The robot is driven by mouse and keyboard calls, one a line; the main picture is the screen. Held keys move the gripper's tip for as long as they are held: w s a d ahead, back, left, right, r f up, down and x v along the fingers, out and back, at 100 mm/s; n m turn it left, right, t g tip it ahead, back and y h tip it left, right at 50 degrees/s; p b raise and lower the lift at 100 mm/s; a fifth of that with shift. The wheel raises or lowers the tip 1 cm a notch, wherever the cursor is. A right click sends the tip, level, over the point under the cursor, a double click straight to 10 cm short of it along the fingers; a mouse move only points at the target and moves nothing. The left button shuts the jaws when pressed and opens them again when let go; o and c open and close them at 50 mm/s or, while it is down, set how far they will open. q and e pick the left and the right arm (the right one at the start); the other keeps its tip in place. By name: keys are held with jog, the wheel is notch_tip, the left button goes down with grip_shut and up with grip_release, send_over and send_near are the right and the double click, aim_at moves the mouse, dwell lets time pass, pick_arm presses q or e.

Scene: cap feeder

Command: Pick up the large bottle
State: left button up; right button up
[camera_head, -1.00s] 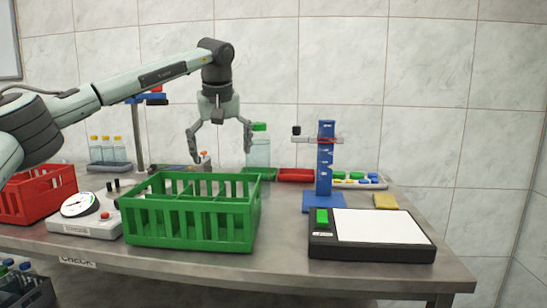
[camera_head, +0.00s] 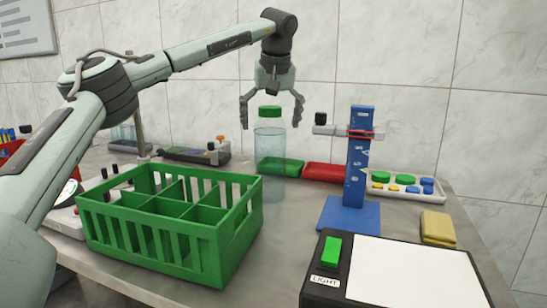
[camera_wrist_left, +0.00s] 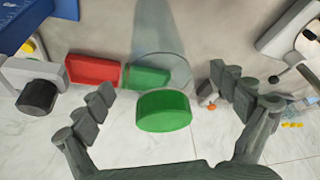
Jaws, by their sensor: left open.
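The large bottle (camera_head: 270,150) is clear with a green cap and stands upright on the table behind the green crate. My left gripper (camera_head: 272,118) is above it, pointing down, its fingers spread on either side of the cap. In the left wrist view the green cap (camera_wrist_left: 163,110) lies between the open fingers of the left gripper (camera_wrist_left: 165,95), with clear gaps on both sides. The bottle's clear body shows beyond the cap there. My right gripper is not in view.
A green divided crate (camera_head: 220,240) stands in front of the bottle. A blue stand (camera_head: 355,170) with a clamp is to its right. Green (camera_head: 285,168) and red (camera_head: 325,172) trays lie behind. A light panel (camera_head: 410,272) is at front right.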

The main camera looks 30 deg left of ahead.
aim_at(270, 155)
pick_arm(q)
jog(key=x, duration=0.5)
jog(key=shift+w+f, duration=0.15)
jog(key=shift+f, duration=0.05)
jog(key=shift+c, duration=0.3)
jog(key=c, duration=1.9)
jog(key=shift+w+r, duration=0.1)
jog(key=shift+r, duration=0.05)
